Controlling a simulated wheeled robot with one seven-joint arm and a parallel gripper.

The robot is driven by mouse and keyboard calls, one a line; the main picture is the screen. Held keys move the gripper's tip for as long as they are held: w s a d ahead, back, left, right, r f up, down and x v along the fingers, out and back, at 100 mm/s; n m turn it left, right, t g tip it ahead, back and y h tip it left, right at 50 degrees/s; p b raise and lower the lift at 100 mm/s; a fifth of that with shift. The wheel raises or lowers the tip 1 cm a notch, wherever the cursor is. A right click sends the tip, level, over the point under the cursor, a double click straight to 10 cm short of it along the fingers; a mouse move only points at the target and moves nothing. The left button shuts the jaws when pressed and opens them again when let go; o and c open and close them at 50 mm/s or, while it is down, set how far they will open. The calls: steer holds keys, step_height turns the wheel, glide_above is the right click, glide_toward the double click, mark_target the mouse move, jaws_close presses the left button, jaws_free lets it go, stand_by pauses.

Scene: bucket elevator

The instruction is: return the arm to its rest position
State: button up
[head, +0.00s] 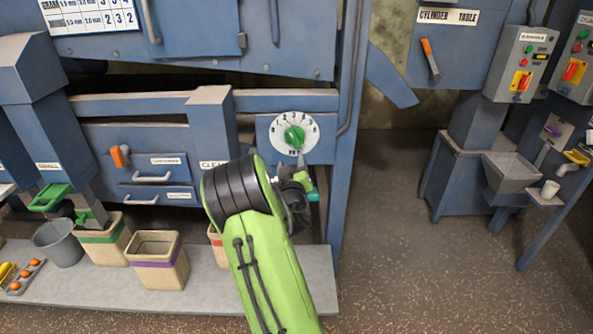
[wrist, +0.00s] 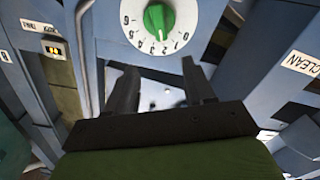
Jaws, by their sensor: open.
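My green arm (head: 262,265) reaches up from the bottom of the head view to the front of the blue machine. My gripper (wrist: 160,85) shows in the wrist view with its two dark fingers apart and nothing held between them. In the head view the gripper is mostly hidden behind the arm's black wrist joint, just below the numbered dial. The white dial (head: 308,128) has a green knob (head: 294,138); the knob also shows in the wrist view (wrist: 158,20), beyond the fingertips and apart from them.
Beige bins with a green band (head: 100,247) and a purple band (head: 158,270) stand on a grey platform (head: 100,300) at left. A grey bucket (head: 58,245) is beside them. A blue post (head: 347,130) stands right of the dial. Open floor (head: 400,270) lies further right.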

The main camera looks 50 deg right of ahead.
steer(key=shift+w+d, duration=0.15)
steer(key=shift+w, duration=0.05)
stand_by(0.3)
